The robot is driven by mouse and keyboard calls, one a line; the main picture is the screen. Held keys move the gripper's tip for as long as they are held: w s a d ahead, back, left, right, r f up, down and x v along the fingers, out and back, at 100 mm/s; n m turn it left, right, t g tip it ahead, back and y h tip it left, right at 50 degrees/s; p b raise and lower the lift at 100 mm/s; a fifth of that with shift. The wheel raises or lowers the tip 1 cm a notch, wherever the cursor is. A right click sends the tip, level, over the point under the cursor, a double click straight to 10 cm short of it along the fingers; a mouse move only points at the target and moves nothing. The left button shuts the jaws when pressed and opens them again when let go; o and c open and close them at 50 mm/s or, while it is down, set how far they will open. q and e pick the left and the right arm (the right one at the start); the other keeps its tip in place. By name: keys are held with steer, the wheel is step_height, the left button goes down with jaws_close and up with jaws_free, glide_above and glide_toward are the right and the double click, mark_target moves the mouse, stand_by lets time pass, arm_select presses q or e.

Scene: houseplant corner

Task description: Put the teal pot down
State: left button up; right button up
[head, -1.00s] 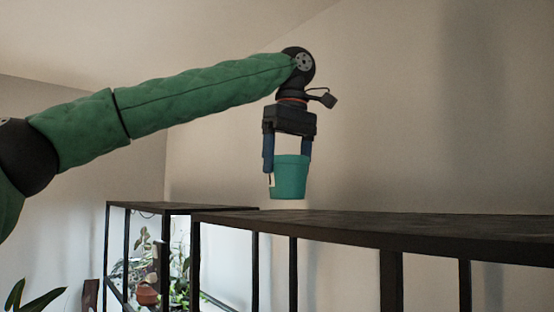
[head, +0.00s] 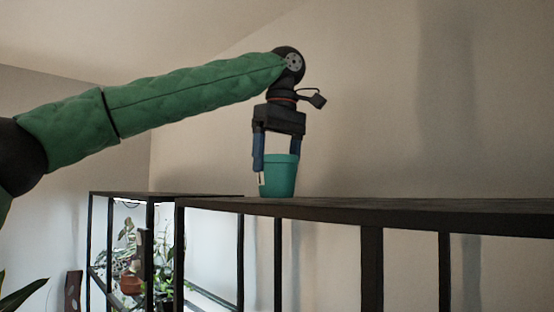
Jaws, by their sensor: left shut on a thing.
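The teal pot (head: 281,176) is upright at the dark shelf top (head: 400,213), near its left end. Its base meets the shelf's edge line in the head view; from this low angle I cannot tell whether it touches the surface. My left gripper (head: 276,165) points down from above and is shut on the pot, one blue finger at each side. A small white label shows by the left finger. My right gripper is not in view.
A lower dark shelf frame (head: 165,195) stands to the left, with potted plants (head: 131,284) inside it. The shelf top right of the pot looks clear. A plain wall is behind.

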arm_select(q)
steer(key=shift+f, duration=0.3)
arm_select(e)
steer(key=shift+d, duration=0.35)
arm_select(q)
steer(key=o, duration=1.2)
steer(key=shift+o, duration=0.2)
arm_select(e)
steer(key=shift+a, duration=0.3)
arm_select(q)
steer(key=shift+r, duration=0.15)
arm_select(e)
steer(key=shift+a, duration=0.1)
arm_select(q)
steer(key=shift+r, duration=0.15)
steer(key=shift+s+d+r+p, duration=0.1)
steer(key=shift+s+r+p, duration=0.05)
steer(key=shift+r+p, duration=0.9)
steer(key=shift+s+d+r, duration=0.1)
steer(key=shift+r, duration=1.3)
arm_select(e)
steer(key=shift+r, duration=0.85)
